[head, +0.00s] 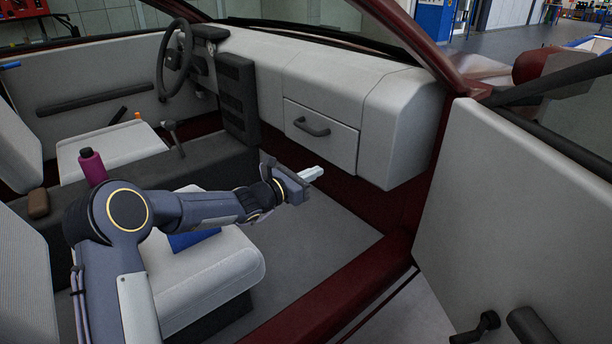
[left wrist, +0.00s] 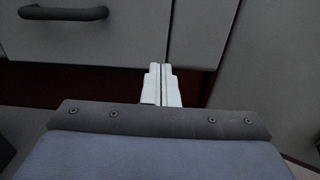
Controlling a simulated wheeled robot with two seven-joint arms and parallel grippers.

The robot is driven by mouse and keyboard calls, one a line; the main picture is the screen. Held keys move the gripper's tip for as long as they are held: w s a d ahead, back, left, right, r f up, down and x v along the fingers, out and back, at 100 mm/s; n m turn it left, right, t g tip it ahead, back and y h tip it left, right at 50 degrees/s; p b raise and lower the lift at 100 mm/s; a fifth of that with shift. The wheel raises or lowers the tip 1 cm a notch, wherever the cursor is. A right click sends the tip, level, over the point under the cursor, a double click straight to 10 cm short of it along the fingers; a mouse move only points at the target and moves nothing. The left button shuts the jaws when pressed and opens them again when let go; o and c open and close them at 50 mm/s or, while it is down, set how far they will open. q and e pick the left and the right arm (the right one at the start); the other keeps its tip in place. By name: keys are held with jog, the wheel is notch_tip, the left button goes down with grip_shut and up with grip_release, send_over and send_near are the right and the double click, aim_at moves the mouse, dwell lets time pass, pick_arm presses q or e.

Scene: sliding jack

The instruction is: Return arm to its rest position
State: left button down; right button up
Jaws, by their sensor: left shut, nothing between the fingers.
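My left arm (head: 128,212) reaches in over the front passenger seat of a car. My left gripper (head: 313,173) is in front of the dashboard, below and beside the glove box. Its light fingers are together with nothing between them, and they also show shut in the left wrist view (left wrist: 161,86). The glove box (head: 322,140) is closed, with a dark handle (head: 312,127) above the gripper; the handle also shows at upper left in the left wrist view (left wrist: 62,13). The gripper is apart from the handle. My right gripper is not in view.
The passenger seat (head: 215,265) lies under my arm, with a blue object (head: 194,239) on it. A purple bottle (head: 91,167) stands near the centre console. The open door (head: 530,220) is at right, the steering wheel (head: 175,60) at upper left. The footwell floor (head: 325,232) is clear.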

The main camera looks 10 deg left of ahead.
pick_arm(q)
jog(key=s+d+r+m+g, duration=0.1)
jog(key=s+r+m+g, duration=0.2)
jog(key=s+m, duration=0.7)
jog(key=s+r+m+g, duration=0.4)
jog(key=s+m, duration=0.2)
jog(key=s, duration=0.8)
jog(key=s+a+f+m+y, duration=0.2)
jog(key=s+a+f+m, duration=0.15)
jog(key=s, duration=0.45)
jog(key=s+a+f+m+g+y, duration=0.1)
jog(key=s+a+f+m+y, duration=0.2)
jog(key=s, duration=0.4)
jog(key=s+a+f+m+y, duration=0.2)
jog(key=s+f+m, duration=0.2)
jog(key=s, duration=0.4)
notch_tip(320, 180, up, 30)
jog(key=p, duration=2.9)
jog(key=shift+w+d+g+p, duration=0.25)
jog(key=shift+w+g+p, duration=0.05)
jog(key=shift+w+p, duration=0.05)
